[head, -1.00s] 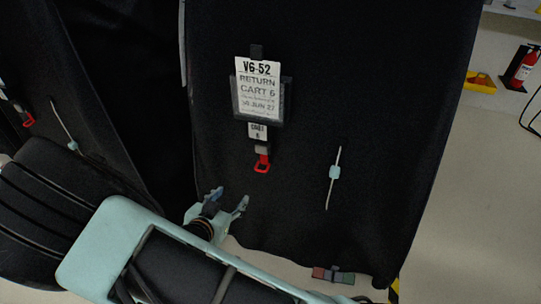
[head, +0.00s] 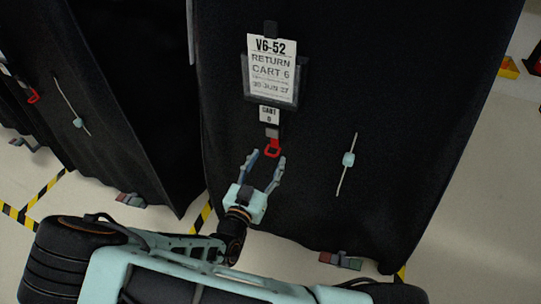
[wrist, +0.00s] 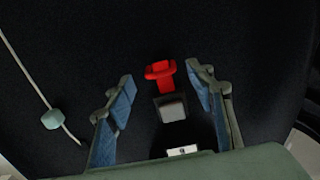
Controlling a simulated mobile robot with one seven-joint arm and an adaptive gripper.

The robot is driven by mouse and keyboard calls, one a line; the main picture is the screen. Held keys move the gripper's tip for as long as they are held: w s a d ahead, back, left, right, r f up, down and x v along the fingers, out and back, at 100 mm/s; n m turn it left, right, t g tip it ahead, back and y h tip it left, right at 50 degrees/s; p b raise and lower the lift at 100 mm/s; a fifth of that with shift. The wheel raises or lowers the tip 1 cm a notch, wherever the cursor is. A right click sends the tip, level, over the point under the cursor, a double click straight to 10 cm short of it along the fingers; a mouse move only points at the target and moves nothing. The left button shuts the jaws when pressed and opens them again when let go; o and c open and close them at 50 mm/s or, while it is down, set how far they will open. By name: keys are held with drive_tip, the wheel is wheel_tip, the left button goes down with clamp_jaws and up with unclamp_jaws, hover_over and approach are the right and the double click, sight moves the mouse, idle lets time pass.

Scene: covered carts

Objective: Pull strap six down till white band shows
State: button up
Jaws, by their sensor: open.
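The strap of cart 6 hangs on the black cover (head: 400,120) below a white label (head: 272,70) reading "V6-52 RETURN CART 6". It has a small "CART 6" tag (head: 269,114), a grey buckle and a red pull loop (head: 272,148) at its lower end. My gripper (head: 267,158) is open, with its fingertips on either side of the red loop in the head view. In the wrist view the red loop (wrist: 160,72) lies between the open fingers (wrist: 160,88), apart from both, with the grey buckle (wrist: 172,108) behind it. I see no white band on the strap.
A cord with a pale blue toggle (head: 348,159) hangs right of the strap. Another covered cart with a red loop (head: 33,97) stands at left. A red and green block (head: 340,261) shows at the cover's lower edge.

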sight(270, 155)
drive_tip(key=shift+x, duration=1.55)
drive_tip(key=shift+c, duration=0.4)
clamp_jaws()
